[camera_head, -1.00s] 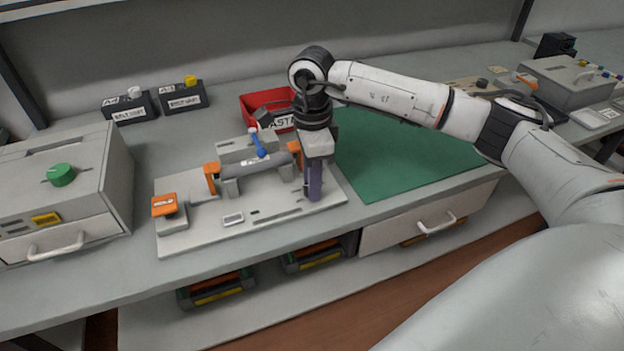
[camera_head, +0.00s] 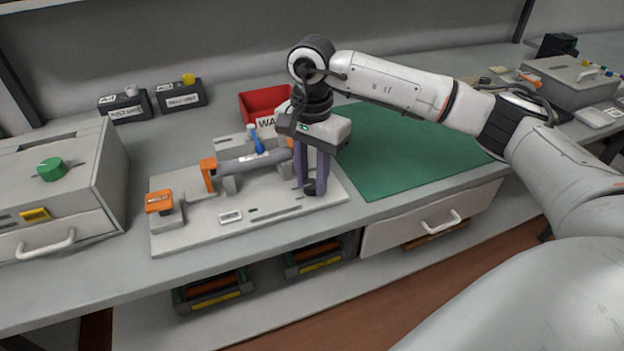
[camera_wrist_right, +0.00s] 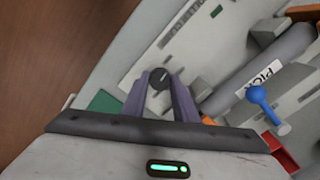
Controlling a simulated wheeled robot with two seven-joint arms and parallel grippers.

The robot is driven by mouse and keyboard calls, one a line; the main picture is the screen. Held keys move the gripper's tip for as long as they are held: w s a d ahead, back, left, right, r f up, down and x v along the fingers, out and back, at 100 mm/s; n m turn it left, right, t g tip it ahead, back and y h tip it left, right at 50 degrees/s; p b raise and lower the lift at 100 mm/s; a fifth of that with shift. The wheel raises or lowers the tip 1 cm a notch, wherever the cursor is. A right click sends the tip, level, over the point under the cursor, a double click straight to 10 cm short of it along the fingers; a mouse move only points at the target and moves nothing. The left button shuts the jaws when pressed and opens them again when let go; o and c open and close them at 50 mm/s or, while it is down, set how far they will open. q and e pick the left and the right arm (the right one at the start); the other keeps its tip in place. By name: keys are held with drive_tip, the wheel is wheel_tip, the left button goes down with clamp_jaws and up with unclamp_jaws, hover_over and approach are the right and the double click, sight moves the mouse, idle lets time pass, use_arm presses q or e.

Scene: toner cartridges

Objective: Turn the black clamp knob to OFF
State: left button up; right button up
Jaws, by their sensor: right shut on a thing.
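The black clamp knob (camera_wrist_right: 160,78) sits on the light grey fixture plate (camera_head: 200,228). It shows between my right gripper's fingertips in the right wrist view, with a pale pointer line on its top. It also shows low at the fingertips in the head view (camera_head: 310,187). My right gripper (camera_head: 314,184) points down with its purple fingers on either side of the knob and is shut on it. The OFF marking cannot be read. My left gripper is not in view.
An orange-topped block (camera_head: 159,202) stands at the fixture's left end. A red bin (camera_head: 262,100) is behind the gripper. A green mat (camera_head: 400,150) lies clear to the right. A grey box with a green knob (camera_head: 52,169) stands at the left.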

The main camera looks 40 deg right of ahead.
sight(312, 184)
drive_tip(key=shift+n, duration=1.1)
drive_tip(key=o, duration=1.1)
drive_tip(key=shift+c, duration=0.2)
wheel_tip(312, 184, up, 10)
drive_tip(key=shift+r, duration=0.2)
drive_tip(key=shift+s+f, duration=0.1)
